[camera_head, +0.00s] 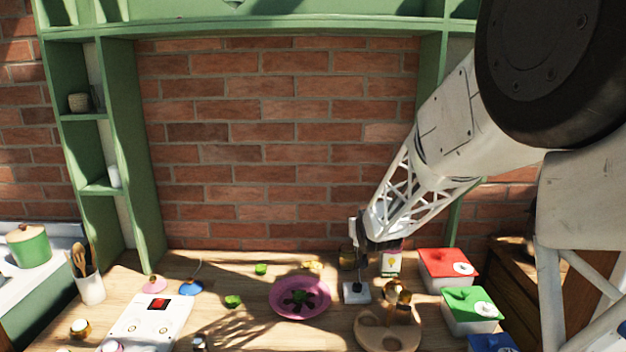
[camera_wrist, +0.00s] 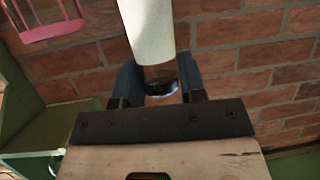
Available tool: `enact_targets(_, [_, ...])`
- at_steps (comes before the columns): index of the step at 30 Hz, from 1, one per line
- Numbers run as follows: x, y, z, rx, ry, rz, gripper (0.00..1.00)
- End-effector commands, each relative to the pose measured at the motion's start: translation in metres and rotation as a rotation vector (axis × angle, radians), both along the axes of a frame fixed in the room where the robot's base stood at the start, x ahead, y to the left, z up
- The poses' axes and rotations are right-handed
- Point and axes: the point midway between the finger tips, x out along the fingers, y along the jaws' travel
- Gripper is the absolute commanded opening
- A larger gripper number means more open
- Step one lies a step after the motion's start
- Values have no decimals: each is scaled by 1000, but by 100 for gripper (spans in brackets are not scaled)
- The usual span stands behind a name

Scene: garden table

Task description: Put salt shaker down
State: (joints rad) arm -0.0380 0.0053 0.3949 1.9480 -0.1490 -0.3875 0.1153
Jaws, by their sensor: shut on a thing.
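My gripper (camera_head: 362,242) is above the back of the table, in front of the brick wall. In the wrist view, its two dark fingers (camera_wrist: 158,88) are shut on a white cylinder with a glassy, silver lower part, which I take to be the salt shaker (camera_wrist: 148,32). In the head view the shaker (camera_head: 353,228) is a small white shape at the gripper, apart from the table top. The wooden table (camera_head: 240,325) lies below. The fingers partly hide the shaker's lower end.
Below the gripper is a small white square item (camera_head: 357,292). A pink plate (camera_head: 300,312) is to its left, a round wooden board (camera_head: 388,335) in front. Red-lidded (camera_head: 447,265) and green-lidded (camera_head: 470,305) boxes stand right. Bare wood shows left of the plate.

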Motion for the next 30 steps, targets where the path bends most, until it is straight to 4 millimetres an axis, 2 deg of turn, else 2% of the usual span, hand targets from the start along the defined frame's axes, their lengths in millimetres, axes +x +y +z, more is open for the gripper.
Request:
enact_targets(3, [18, -22, 2, 1, -1, -52, 12])
enact_targets(9, [32, -39, 3, 0, -1, -94, 12])
enact_targets(30, [33, -41, 3, -1, -1, -98, 12])
